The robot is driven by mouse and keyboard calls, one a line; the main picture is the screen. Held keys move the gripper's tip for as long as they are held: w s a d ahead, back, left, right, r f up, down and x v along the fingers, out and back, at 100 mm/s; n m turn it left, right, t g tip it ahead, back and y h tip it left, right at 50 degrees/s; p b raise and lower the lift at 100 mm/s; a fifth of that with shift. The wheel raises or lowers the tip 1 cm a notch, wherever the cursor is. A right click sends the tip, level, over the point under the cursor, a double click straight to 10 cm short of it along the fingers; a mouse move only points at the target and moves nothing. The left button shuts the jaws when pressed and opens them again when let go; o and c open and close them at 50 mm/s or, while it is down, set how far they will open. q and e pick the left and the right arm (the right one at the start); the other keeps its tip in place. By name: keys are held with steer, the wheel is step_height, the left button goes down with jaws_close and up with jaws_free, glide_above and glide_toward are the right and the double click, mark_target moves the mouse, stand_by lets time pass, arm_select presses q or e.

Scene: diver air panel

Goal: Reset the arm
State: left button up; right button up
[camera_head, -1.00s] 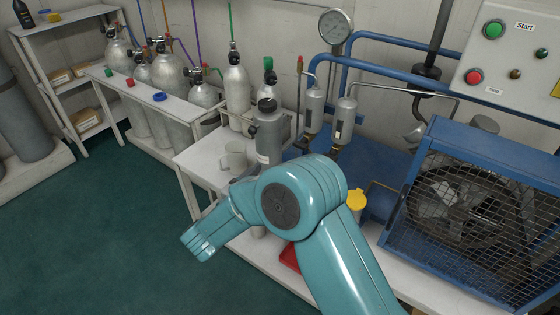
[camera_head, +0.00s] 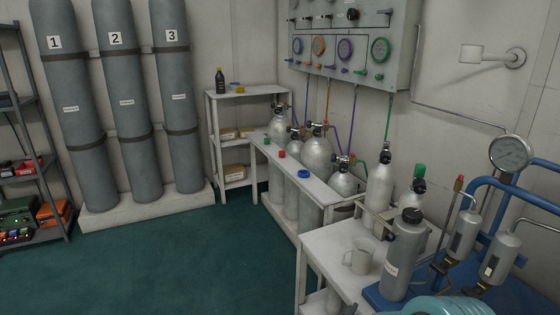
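A teal arm link of mine shows at the bottom right edge, in front of the bench. Neither of my grippers is in the head view, so I cannot see whether they are open or shut. No held object is visible.
Several silver cylinders stand in a rack (camera_head: 300,180) below the gauge panel (camera_head: 350,40). Blue pipes (camera_head: 545,200) fill the right. The green floor (camera_head: 180,260) at left is clear.

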steer(key=s+a+f+n+g+y, duration=0.2)
steer(key=s+a+f+y, duration=0.1)
steer(key=s+f+y, duration=0.4)
steer(key=s+a+f+n+g+y, duration=0.2)
steer(key=s+a+f, duration=0.2)
steer(key=f, duration=0.5)
steer(key=s+a+f+n+g+y, duration=0.1)
steer(key=s+a+g+y, duration=0.15)
steer(key=s, duration=0.55)
steer(key=s+a+f+n+g+y, duration=0.15)
steer(key=s+g, duration=0.25)
steer(key=s, duration=0.4)
step_height(320, 180, up, 22)
steer(key=p, duration=2.2)
steer(key=shift+s+a, duration=0.15)
steer(key=shift+s, duration=0.25)
